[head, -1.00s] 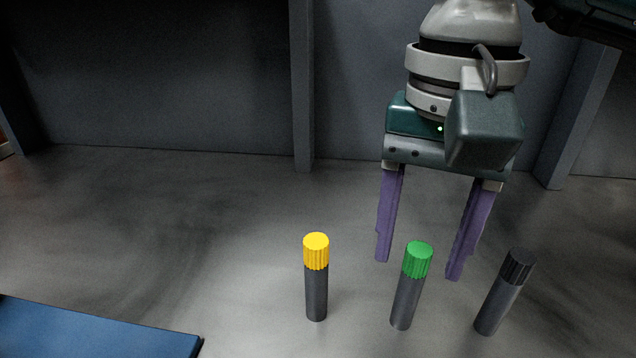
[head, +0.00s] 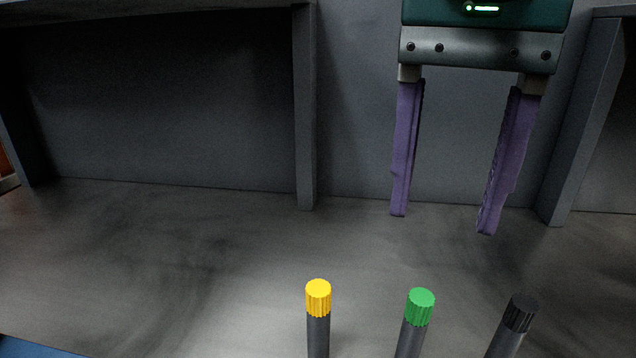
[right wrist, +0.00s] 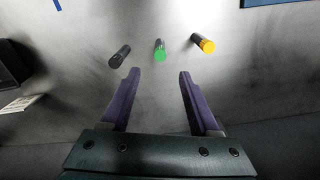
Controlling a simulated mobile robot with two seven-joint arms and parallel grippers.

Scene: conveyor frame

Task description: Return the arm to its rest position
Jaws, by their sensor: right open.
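My right gripper (head: 442,224) hangs in the upper right of the head view. Its two purple fingers point down, spread wide, with nothing between them. It is above and behind three upright cylinders with ribbed caps, clear of them. The caps are yellow (head: 318,298), green (head: 420,307) and black (head: 520,314), on dark grey bodies cut off by the lower picture edge. In the right wrist view the open fingers (right wrist: 157,74) show, with the green-capped cylinder (right wrist: 160,50) beyond the gap, the black one (right wrist: 119,56) left and the yellow one (right wrist: 204,43) right. My left gripper is not in view.
A grey wall with upright posts (head: 305,110) stands behind the gripper. A blue flat thing (head: 30,348) shows at the lower left corner. The grey surface (head: 180,250) left of the cylinders is clear.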

